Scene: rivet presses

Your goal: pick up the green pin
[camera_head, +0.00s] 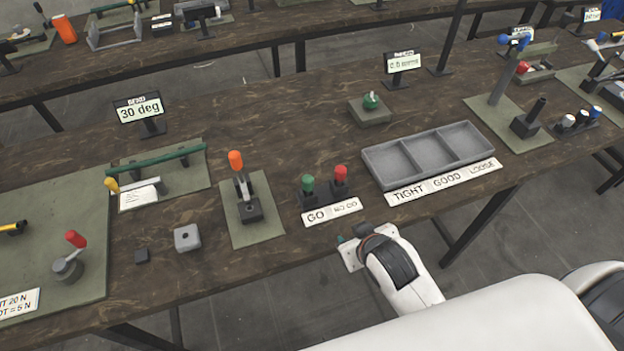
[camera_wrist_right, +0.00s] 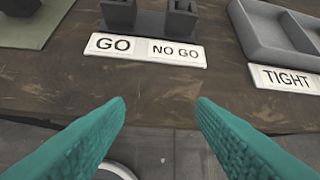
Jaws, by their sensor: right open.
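The green pin (camera_head: 308,184) stands upright in a dark two-post holder (camera_head: 325,197), to the left of a red pin (camera_head: 341,174). The holder stands behind a label (camera_head: 332,211) reading GO and NO GO. In the right wrist view the lower part of the holder (camera_wrist_right: 150,20) shows at the top edge; the green pin itself is out of that view. My right gripper (camera_wrist_right: 161,102) is open and empty, its teal fingers spread in front of the label. In the head view it (camera_head: 341,240) is at the table's front edge, mostly hidden by its own wrist. My left gripper is not in view.
A grey three-compartment tray (camera_head: 375,167) stands right of the holder, behind a TIGHT, GOOD, LOOSE label (camera_head: 443,182). An orange-handled lever press (camera_head: 236,162) stands to the left. A green-knobbed block (camera_head: 369,112) sits farther back. Bare wood lies between them.

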